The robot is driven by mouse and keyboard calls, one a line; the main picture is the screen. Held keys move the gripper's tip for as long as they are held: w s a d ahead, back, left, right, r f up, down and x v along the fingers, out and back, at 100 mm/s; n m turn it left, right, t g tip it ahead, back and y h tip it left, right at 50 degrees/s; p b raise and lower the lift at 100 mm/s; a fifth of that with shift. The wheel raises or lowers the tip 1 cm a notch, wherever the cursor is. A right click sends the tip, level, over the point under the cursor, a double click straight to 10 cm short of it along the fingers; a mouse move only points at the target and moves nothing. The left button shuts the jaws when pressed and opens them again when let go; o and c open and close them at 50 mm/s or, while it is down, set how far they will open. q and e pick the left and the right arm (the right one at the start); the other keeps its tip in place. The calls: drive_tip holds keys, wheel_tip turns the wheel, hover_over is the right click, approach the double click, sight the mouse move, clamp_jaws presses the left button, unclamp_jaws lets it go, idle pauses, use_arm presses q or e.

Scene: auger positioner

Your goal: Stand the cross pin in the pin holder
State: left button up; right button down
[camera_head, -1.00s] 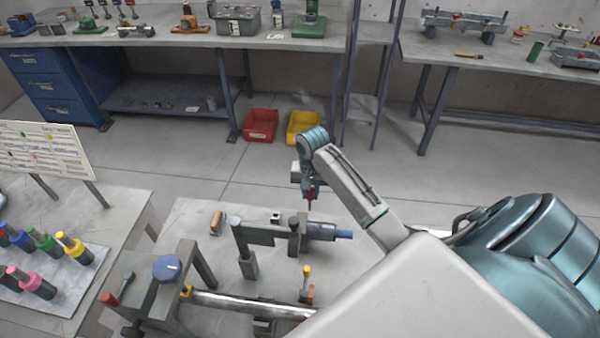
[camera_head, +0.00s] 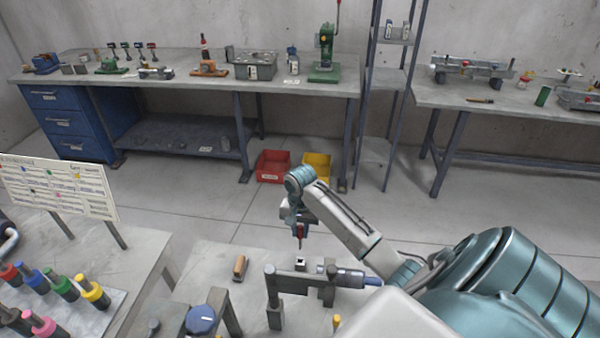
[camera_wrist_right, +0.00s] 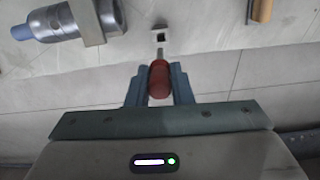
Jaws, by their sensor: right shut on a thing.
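The cross pin, with a red grip (camera_wrist_right: 159,78) and a thin grey shank, is held in my right gripper (camera_wrist_right: 159,88). Its two fingers are shut on the red grip. In the head view my right gripper (camera_head: 301,226) hangs above the near table with the pin (camera_head: 300,242) pointing down. The pin holder (camera_head: 301,262) is a small light block with a dark square hole. In the wrist view the holder (camera_wrist_right: 159,29) lies just beyond the shank tip, nearly in line with it. The tip appears above the holder and apart from it. My left gripper is out of view.
A grey clamp-like fixture with a blue-grey cylinder (camera_head: 350,278) stands close in front of the holder. A wooden-handled piece (camera_head: 240,268) lies to its left. Red (camera_head: 272,166) and yellow (camera_head: 317,166) bins sit on the floor behind.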

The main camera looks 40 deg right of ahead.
sight(300, 248)
drive_tip(key=shift+a+f, duration=0.1)
drive_tip(key=shift+f, duration=0.8)
drive_tip(key=shift+f+b, duration=0.8)
drive_tip(key=shift+f, duration=1.15)
use_arm(q)
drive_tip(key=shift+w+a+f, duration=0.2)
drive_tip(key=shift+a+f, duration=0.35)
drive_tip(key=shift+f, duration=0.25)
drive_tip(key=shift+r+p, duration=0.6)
drive_tip(key=shift+p, duration=0.05)
use_arm(e)
drive_tip(key=shift+r, duration=0.1)
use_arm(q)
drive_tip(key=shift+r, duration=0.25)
